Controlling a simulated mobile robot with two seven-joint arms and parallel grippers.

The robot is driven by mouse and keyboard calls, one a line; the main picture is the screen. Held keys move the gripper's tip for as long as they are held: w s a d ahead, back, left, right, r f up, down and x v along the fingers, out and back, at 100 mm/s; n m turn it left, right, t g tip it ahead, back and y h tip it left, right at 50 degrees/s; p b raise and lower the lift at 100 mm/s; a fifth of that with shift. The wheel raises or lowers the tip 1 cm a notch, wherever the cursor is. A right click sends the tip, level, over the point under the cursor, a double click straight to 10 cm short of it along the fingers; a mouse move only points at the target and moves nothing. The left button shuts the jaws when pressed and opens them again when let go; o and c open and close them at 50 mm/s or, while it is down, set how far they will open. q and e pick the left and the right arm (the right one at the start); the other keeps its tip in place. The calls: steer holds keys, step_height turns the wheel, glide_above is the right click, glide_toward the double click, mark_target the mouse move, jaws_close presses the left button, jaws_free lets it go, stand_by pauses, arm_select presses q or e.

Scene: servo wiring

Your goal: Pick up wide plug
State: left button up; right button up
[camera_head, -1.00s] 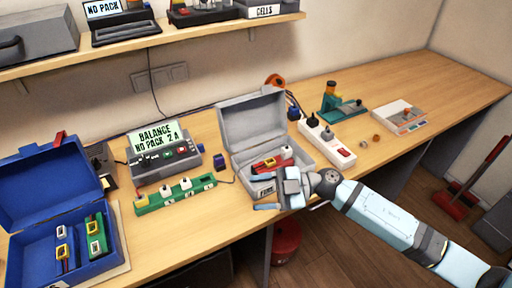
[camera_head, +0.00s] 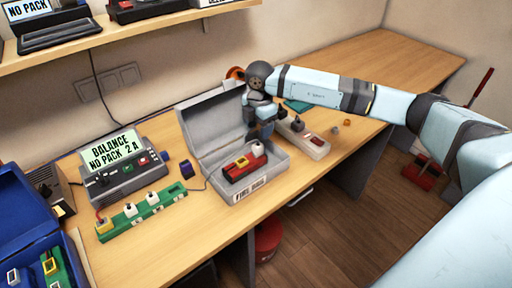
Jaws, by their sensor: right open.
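A red battery pack (camera_head: 244,166) lies in the open grey case (camera_head: 215,165), with a white plug (camera_head: 257,148) and a yellow-edged white plug (camera_head: 243,163) on it. A green board (camera_head: 140,217) on the table carries two white plugs (camera_head: 152,198) and a yellow plug (camera_head: 103,225) at its left end. I cannot tell for sure which plug is the wide one. My right gripper (camera_head: 263,137) is open and points down over the right part of the grey case, close to the white plug on the pack. Its dark fingers partly overlap there. My left gripper is not in view.
A balance charger (camera_head: 125,178) with a lit sign stands behind the green board. A blue case (camera_head: 25,225) with packs is at the left. A white power strip (camera_head: 305,140) lies right of the grey case. The table's far right is clear.

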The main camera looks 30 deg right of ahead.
mark_target(258, 144)
step_height(258, 144, down, 3)
steer(key=shift+f, duration=0.1)
steer(key=shift+a+f+p, duration=0.15)
steer(key=shift+f+p, duration=0.2)
steer(key=shift+f, duration=1)
steer(key=shift+a+f+p, duration=0.1)
steer(key=shift+f+p, duration=0.2)
steer(key=shift+f, duration=1)
steer(key=c, duration=1)
steer(key=shift+r, duration=0.1)
step_height(258, 144, up, 20)
steer(key=b, duration=0.2)
